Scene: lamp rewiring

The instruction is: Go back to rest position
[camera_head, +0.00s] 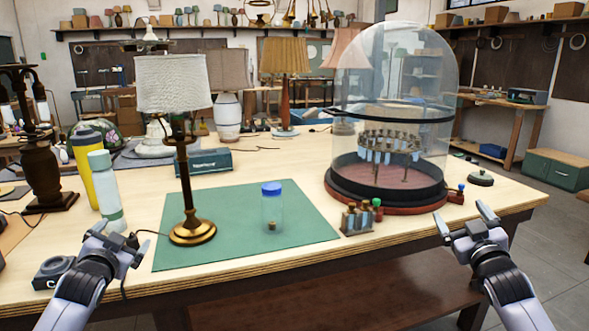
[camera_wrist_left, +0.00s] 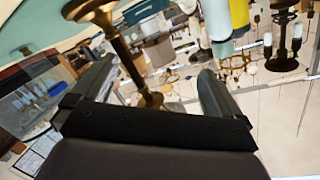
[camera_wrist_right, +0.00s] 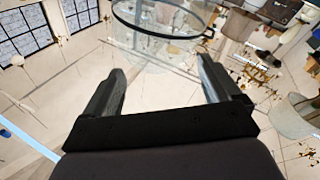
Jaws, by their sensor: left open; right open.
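My left gripper (camera_head: 121,243) is open and empty at the table's front left, beside the pale green bottle and left of the brass lamp. In the left wrist view its two spread fingers (camera_wrist_left: 150,92) show nothing held between them; the lamp's brass stem shows beyond. My right gripper (camera_head: 463,222) is open and empty in front of the table's right end, right of the glass dome. In the right wrist view its fingers (camera_wrist_right: 160,88) stand apart, with the clear dome beyond them.
A brass lamp (camera_head: 183,145) with a white shade and a blue-capped jar (camera_head: 271,208) stand on a green mat (camera_head: 225,254). A glass dome (camera_head: 390,110) stands on a round base at the right. A yellow bottle (camera_head: 86,172) and a pale green bottle (camera_head: 105,190) stand at left.

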